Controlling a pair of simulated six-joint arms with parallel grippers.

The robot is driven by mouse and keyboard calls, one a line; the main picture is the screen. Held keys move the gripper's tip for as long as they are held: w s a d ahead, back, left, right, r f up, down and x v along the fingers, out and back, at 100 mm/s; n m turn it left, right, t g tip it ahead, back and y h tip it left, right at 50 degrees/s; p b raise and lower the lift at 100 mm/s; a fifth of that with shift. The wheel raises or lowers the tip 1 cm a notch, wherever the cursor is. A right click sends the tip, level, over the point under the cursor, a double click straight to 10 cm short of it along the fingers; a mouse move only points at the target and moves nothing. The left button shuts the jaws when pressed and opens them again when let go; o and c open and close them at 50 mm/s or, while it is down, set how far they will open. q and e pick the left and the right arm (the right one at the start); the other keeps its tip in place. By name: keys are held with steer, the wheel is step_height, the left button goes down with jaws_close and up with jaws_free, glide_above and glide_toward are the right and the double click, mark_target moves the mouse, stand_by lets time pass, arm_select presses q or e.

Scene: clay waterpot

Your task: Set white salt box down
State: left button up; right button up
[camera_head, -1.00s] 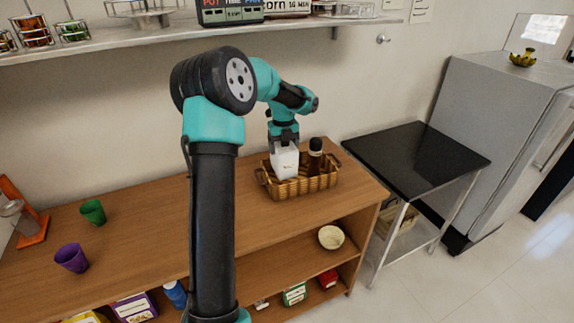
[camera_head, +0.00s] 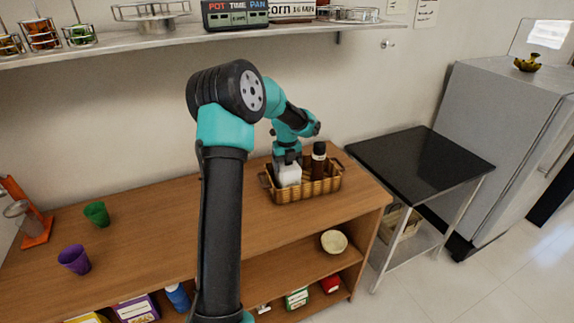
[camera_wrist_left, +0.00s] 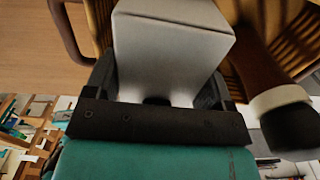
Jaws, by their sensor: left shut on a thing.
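The white salt box (camera_head: 289,176) is inside the woven basket (camera_head: 308,190) on the wooden counter, in its left part. My left gripper (camera_head: 287,160) comes down from above and is shut on the box's upper end. In the left wrist view the box (camera_wrist_left: 172,45) fills the middle between the fingers of my gripper (camera_wrist_left: 160,92). Whether the box's bottom touches the basket floor is hidden by the basket wall. My right gripper is in neither view.
A dark bottle (camera_head: 318,162) with a black cap stands in the basket to the right of the box. A green cup (camera_head: 96,213) and a purple cup (camera_head: 74,259) stand on the left of the counter (camera_head: 150,240). A black-topped table (camera_head: 420,162) is at right.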

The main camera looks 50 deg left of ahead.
arm_select(q)
steer(key=shift+f, duration=0.1)
steer(key=o, duration=1.4)
step_height(320, 180, up, 12)
